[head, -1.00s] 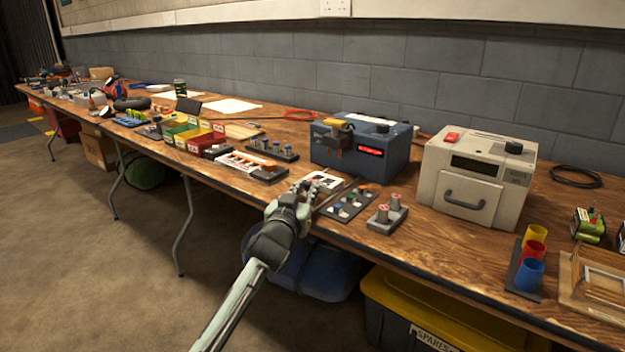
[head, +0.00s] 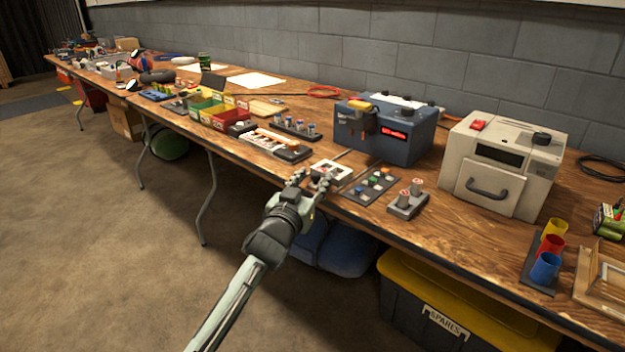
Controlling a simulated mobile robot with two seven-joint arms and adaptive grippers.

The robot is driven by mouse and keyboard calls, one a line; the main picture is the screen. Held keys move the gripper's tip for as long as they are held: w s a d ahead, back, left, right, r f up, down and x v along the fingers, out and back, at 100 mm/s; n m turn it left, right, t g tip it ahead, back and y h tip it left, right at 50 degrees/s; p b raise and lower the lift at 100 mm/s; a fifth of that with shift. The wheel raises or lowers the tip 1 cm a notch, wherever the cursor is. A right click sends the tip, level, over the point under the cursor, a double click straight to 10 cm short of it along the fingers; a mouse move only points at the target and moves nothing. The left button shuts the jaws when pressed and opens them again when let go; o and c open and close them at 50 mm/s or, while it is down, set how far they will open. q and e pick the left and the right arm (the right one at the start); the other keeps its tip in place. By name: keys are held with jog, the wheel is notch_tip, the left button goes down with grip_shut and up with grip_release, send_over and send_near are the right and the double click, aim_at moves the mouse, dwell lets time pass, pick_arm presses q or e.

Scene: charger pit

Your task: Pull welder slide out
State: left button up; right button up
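The welder looks to be the blue box (head: 390,145) with a lit red display and a dark head on its front, standing on the wooden table. A white slide plate (head: 331,171) with dark and red parts on it lies in front of the welder near the table's front edge. Thin dark rails (head: 357,163) run from it toward the welder. My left gripper (head: 310,182) is at the near left edge of the slide, with its fingers spread apart. I cannot tell whether they touch the slide. My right gripper is not in view.
A dark tray of coloured buttons (head: 371,187) and a grey block with two capped posts (head: 407,203) stand right of the slide. A beige oven-like box (head: 502,165) is further right. Left are red and green bins (head: 218,117). A yellow-lided spares crate (head: 470,305) sits below.

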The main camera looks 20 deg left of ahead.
pick_arm(q)
jog(key=s, duration=1.2)
jog(key=shift+d, duration=0.25)
jog(key=s+a+f+g, duration=0.1)
jog(key=s+f+g, duration=0.3)
jog(key=f, duration=0.6)
jog(key=s+a+f+g, duration=0.1)
jog(key=s+f+g, duration=0.25)
jog(key=f, duration=0.65)
jog(key=s+f+m+g, duration=0.2)
jog(key=s+f+g, duration=0.5)
jog(key=s+f, duration=0.7)
jog(key=s, duration=0.3)
jog(key=shift+s+a+f, duration=0.15)
jog(key=shift+s+f, duration=0.05)
jog(key=shift+s, duration=0.2)
